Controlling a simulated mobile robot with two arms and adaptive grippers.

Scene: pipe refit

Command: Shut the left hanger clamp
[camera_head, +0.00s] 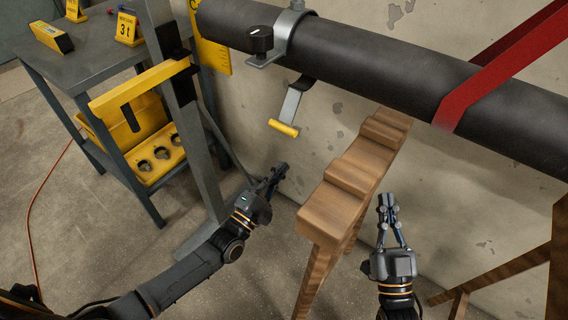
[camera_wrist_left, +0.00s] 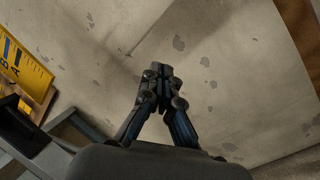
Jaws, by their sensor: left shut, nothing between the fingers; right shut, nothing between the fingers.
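The hanger clamp (camera_head: 288,32) is a grey metal band around the dark pipe (camera_head: 350,62) near its left end, with a black knob (camera_head: 260,39) on its near side. Below the pipe, a grey strap with a yellow handle (camera_head: 284,128) hangs down, apart from the knob side, so the clamp looks open. My left gripper (camera_head: 277,174) is shut and empty, below the yellow handle and left of the wooden stand. In the left wrist view its closed fingers (camera_wrist_left: 160,74) face the bare wall. My right gripper (camera_head: 387,204) is shut and empty, right of the wooden stand.
A stepped wooden stand (camera_head: 335,208) stands between my grippers under the pipe. A red strap (camera_head: 500,67) crosses the pipe at right.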

